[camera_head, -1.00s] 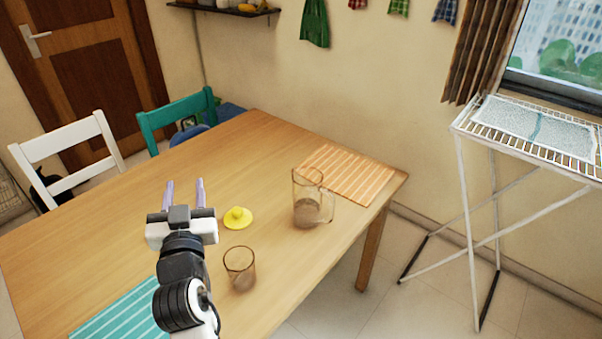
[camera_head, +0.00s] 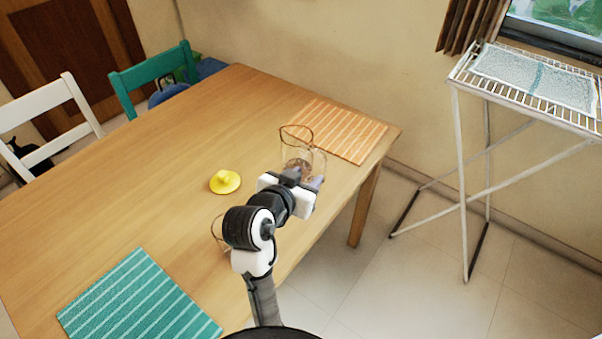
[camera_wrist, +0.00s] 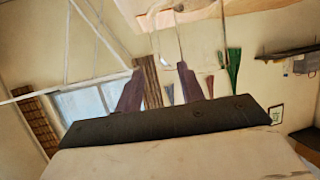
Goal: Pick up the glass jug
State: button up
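The clear glass jug (camera_head: 297,146) stands upright on the wooden table, near the front edge of the orange striped placemat. Its handle side faces right, and my gripper hides its lower front. My gripper (camera_head: 305,177) is just in front of the jug, reaching toward its handle side. In the wrist view my gripper's fingers (camera_wrist: 160,88) stand apart with a clear gap. Faint glass edges of the jug (camera_wrist: 180,42) show at the top, just beyond the fingertips. I cannot tell whether the fingers touch it.
A yellow lid (camera_head: 224,182) lies left of my gripper. A drinking glass (camera_head: 217,229) is mostly hidden behind my arm. The orange placemat (camera_head: 345,133) and teal placemat (camera_head: 135,305) lie flat. A white drying rack (camera_head: 535,85) stands off the table's right side.

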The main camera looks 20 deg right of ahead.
aim_at(322, 166)
jog(key=shift+s+d+p+x, duration=0.15)
jog(key=shift+p+x, duration=0.4)
jog(key=shift+x, duration=1.95)
jog(key=shift+s+d+p+x, duration=0.1)
jog(key=shift+p+x, duration=0.4)
jog(key=shift+x, duration=2)
jog(key=shift+a, duration=0.1)
grip_shut()
